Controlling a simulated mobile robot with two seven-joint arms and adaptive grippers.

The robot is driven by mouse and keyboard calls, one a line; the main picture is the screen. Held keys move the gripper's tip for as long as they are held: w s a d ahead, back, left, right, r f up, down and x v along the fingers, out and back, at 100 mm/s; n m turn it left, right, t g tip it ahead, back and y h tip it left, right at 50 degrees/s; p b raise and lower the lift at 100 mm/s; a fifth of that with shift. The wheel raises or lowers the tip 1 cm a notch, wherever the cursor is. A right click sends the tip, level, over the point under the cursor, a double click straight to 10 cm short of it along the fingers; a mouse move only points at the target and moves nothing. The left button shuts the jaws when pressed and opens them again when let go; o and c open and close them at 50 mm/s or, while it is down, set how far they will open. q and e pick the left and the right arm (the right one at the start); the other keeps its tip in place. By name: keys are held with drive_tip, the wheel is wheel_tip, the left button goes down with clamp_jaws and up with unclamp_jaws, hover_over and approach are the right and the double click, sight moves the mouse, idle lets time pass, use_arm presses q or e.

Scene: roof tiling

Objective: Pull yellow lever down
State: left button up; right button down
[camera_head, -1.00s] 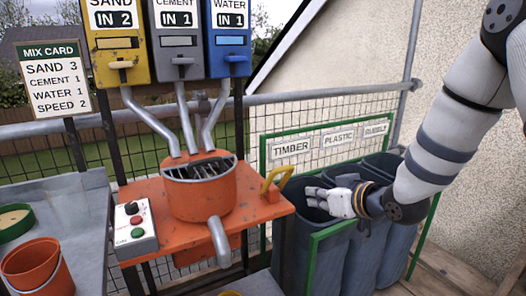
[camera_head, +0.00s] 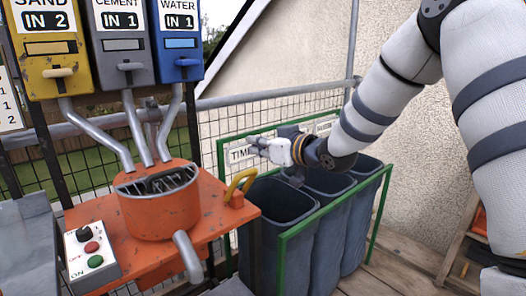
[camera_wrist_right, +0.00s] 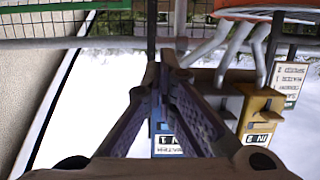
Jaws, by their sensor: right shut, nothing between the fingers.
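The closed fingers also show in the right wrist view (camera_wrist_right: 167,65). The sand dispenser (camera_head: 43,35) is yellow too, with a pale yellowish lever (camera_head: 60,73) on its front. My left gripper is not in view.
Grey bins (camera_head: 270,210) in a green frame stand right of the mixer table, below my right arm. The grey cement dispenser (camera_head: 121,35) and blue water dispenser (camera_head: 177,35) hang above, their pipes leading down to the drum. A button box (camera_head: 92,252) sits on the table.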

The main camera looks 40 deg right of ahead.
drive_tip(key=b, duration=0.1)
hover_over(251, 172)
drive_tip(key=x, duration=0.2)
wheel_tip(251, 172, down, 2)
drive_tip(key=shift+s+f, duration=0.6)
drive_tip(key=shift+f, duration=0.3)
drive_tip(key=shift+s+f, duration=0.35)
drive_tip(key=shift+f, duration=0.05)
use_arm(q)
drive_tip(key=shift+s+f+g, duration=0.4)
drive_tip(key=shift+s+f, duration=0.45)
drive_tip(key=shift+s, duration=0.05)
